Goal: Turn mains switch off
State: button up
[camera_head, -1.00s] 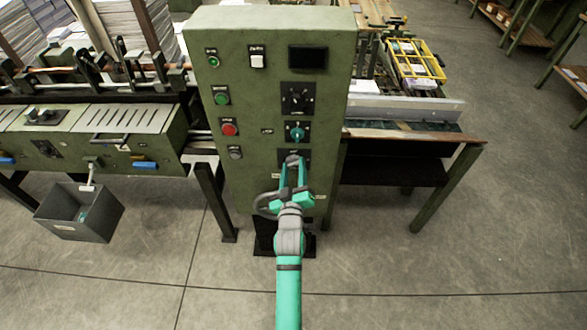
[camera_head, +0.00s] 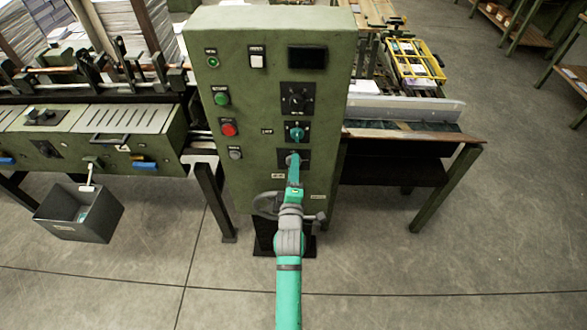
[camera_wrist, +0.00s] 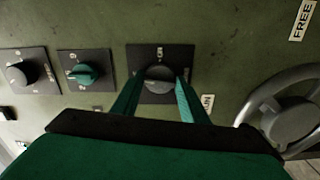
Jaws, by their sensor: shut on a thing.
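The mains switch appears to be the lowest rotary knob on the green control cabinet (camera_head: 265,60). In the wrist view it is a dark grey round knob (camera_wrist: 160,74) on a black square plate with small white lettering at its top edge. My gripper (camera_wrist: 159,82) has its two teal fingers on either side of this knob, shut on it. In the head view my gripper (camera_head: 293,168) reaches up to the knob and mostly covers it. The knob's pointer direction cannot be made out.
A teal knob (camera_wrist: 86,73) and a black dial (camera_wrist: 21,74) sit beside it on the panel. A grey handwheel (camera_wrist: 288,118) is close by, at the right in the wrist view. Green (camera_head: 221,98) and red (camera_head: 229,129) buttons are on the cabinet's left. The floor in front is clear.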

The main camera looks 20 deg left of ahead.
jog(key=shift+a+n, duration=0.1)
jog(key=shift+n, duration=0.6)
jog(key=o, duration=1)
jog(key=shift+o, duration=0.2)
jog(key=v, duration=1.1)
